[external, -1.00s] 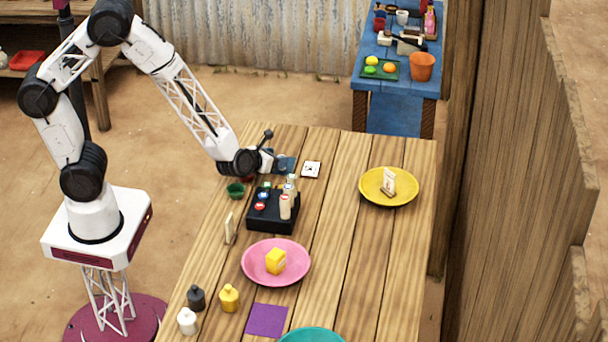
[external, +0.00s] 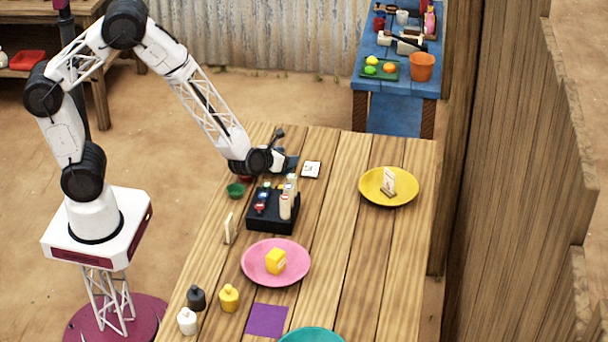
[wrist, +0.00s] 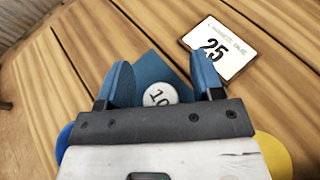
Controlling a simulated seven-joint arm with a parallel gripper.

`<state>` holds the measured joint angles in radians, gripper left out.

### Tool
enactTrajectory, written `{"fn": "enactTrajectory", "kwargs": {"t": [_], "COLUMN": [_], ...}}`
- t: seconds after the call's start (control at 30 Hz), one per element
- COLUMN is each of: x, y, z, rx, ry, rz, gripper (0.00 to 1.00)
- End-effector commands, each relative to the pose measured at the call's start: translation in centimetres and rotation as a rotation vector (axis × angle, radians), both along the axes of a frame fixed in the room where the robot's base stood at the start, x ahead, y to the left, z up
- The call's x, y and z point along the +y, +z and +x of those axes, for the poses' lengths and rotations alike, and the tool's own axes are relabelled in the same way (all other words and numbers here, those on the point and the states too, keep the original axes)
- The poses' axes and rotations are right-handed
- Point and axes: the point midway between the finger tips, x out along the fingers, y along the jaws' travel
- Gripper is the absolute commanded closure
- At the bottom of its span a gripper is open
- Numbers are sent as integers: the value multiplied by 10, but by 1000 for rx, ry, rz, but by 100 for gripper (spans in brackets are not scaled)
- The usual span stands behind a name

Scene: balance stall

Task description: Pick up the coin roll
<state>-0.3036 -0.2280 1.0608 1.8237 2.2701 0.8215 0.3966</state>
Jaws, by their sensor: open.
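A round white face marked 10 (wrist: 160,94) shows on a dark blue square mat (wrist: 150,62) in the wrist view. It may be the end of the coin roll, but its height and side are hidden. My gripper (wrist: 161,78) is open, with its two blue fingers on either side of this face and a gap to each. In the external view my gripper (external: 284,161) is low over the far left part of the table and hides most of the mat and the round piece.
A card marked 25 (wrist: 220,48) lies close to the right finger. A black tray (external: 272,222) with several small upright pieces stands just in front of my gripper. A green cup (external: 235,190) is to the left.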

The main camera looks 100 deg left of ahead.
Motion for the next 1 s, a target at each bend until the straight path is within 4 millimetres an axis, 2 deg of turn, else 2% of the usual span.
{"fn": "enactTrajectory", "kwargs": {"t": [0.43, 0.83, 1.0], "x": [0, 0, 0], "y": [0, 0, 1], "z": [0, 0, 0], "rx": [0, 0, -1], "ry": [0, 0, 0], "rz": [0, 0, 1], "gripper": [39, 100, 100]}}
